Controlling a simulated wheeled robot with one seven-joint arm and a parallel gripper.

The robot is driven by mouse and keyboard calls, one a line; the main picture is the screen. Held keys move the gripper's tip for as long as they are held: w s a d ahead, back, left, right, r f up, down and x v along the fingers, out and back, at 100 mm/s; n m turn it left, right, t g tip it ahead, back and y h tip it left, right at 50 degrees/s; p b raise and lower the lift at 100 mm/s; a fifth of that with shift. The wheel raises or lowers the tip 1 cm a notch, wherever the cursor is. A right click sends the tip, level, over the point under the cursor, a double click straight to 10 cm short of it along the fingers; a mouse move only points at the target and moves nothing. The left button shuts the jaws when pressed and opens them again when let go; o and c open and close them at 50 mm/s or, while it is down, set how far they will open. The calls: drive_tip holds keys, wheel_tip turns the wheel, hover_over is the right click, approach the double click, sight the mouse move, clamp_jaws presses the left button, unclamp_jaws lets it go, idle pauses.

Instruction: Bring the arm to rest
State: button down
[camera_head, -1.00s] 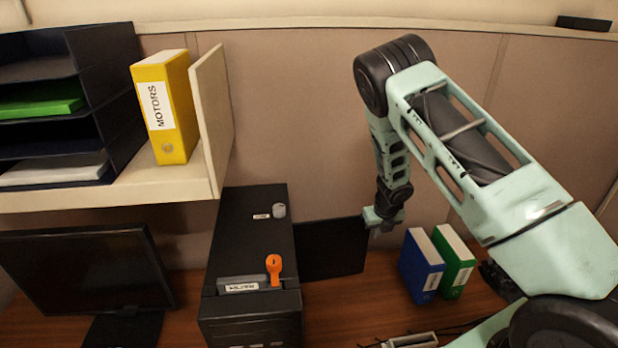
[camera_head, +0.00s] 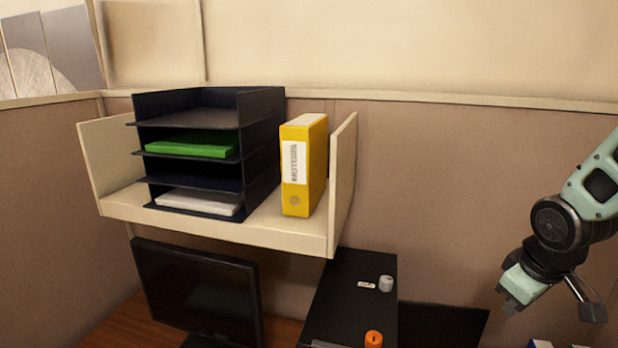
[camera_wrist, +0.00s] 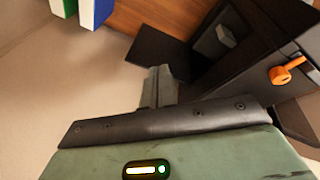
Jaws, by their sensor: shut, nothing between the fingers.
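My gripper (camera_head: 511,307) is at the right of the head view, at the end of my pale green arm, raised in front of the partition wall. It is shut and empty. In the wrist view my gripper (camera_wrist: 160,75) shows as closed grey fingers beyond the dark edge of the hand. Nothing is held, and the fingers touch nothing that I can see.
A shelf (camera_head: 235,232) holds a dark tray stack (camera_head: 262,150) and a yellow binder (camera_head: 304,165). Below are a monitor (camera_head: 197,292) and a black cabinet (camera_head: 345,275) with an orange item (camera_head: 373,339). The partition between shelf and arm is clear.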

drive_tip(key=s+a+m+y+b, duration=0.1)
drive_tip(key=s+a+m, duration=0.4)
drive_tip(key=s, duration=0.2)
drive_tip(key=s+a+f+n+g+b, duration=0.1)
drive_tip(key=s+a+f+n+b, duration=0.3)
drive_tip(key=s+a+f+b, duration=0.2)
drive_tip(key=s+a+f+n+g+b, duration=0.2)
drive_tip(key=s+a+f+n+b, duration=0.2)
drive_tip(key=s+a+f+b, duration=0.2)
drive_tip(key=a+f+b, duration=0.2)
drive_tip(key=a+b, duration=0.2)
drive_tip(key=b, duration=0.1)
drive_tip(key=shift+s+a+y, duration=0.15)
drive_tip(key=shift+a+y, duration=0.15)
drive_tip(key=shift+a, duration=0.1)
drive_tip(key=shift+f, duration=0.1)
